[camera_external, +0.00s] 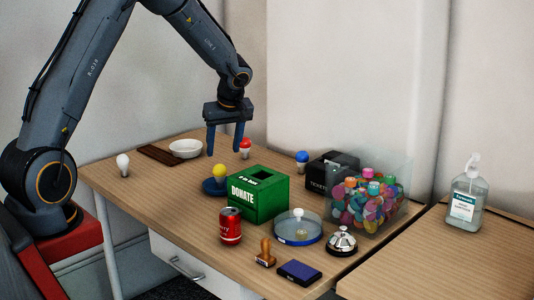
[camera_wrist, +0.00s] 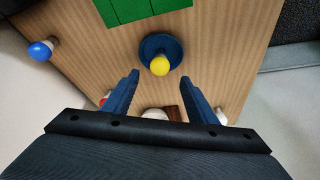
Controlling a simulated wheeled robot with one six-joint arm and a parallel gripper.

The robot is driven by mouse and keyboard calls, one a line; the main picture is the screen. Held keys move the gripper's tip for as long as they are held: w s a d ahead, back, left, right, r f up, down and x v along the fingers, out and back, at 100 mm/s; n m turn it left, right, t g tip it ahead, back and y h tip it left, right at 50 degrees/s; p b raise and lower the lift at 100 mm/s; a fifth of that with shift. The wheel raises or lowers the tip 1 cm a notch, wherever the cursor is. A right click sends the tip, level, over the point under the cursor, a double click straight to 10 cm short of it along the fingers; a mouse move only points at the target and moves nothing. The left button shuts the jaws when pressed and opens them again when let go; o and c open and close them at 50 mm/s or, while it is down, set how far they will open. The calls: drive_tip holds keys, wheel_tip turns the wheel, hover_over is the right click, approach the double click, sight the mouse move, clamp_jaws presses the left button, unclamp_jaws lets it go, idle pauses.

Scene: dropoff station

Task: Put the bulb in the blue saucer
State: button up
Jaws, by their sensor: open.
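The blue saucer (camera_external: 209,189) sits on the table left of the green box, with a yellow bulb (camera_external: 220,170) upright in it. In the wrist view the saucer (camera_wrist: 147,44) and yellow bulb (camera_wrist: 160,66) lie ahead of the fingertips. Other bulbs are white (camera_external: 123,160) at the left edge, red (camera_external: 245,144) behind the saucer, and blue (camera_external: 302,156) by the black box. The blue one also shows in the wrist view (camera_wrist: 39,51). My gripper (camera_external: 223,150) is open and empty, pointing down above the table between the white bowl and the red bulb.
The green donation box (camera_external: 258,199) stands right of the saucer. The white bowl (camera_external: 185,149) and brown board (camera_external: 158,155) are at the back left. A soda can (camera_external: 231,226), stamp, ink pad, glass dish (camera_external: 298,236), bell and clear candy bin crowd the right side. The front left is clear.

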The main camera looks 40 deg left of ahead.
drive_tip(key=s+d+m+h, duration=0.1)
drive_tip(key=s+d+m, duration=0.3)
drive_tip(key=s, duration=0.6)
drive_tip(key=s+d+m+g+h, duration=0.1)
drive_tip(key=s+d+m, duration=0.4)
drive_tip(key=s, duration=0.5)
drive_tip(key=s+d+m+h, duration=0.2)
drive_tip(key=s+d+m, duration=0.2)
drive_tip(key=s+d, duration=0.3)
drive_tip(key=s, duration=0.3)
drive_tip(key=shift+s+d+g, duration=0.15)
drive_tip(key=shift+s+g, duration=0.05)
drive_tip(key=shift+g, duration=0.1)
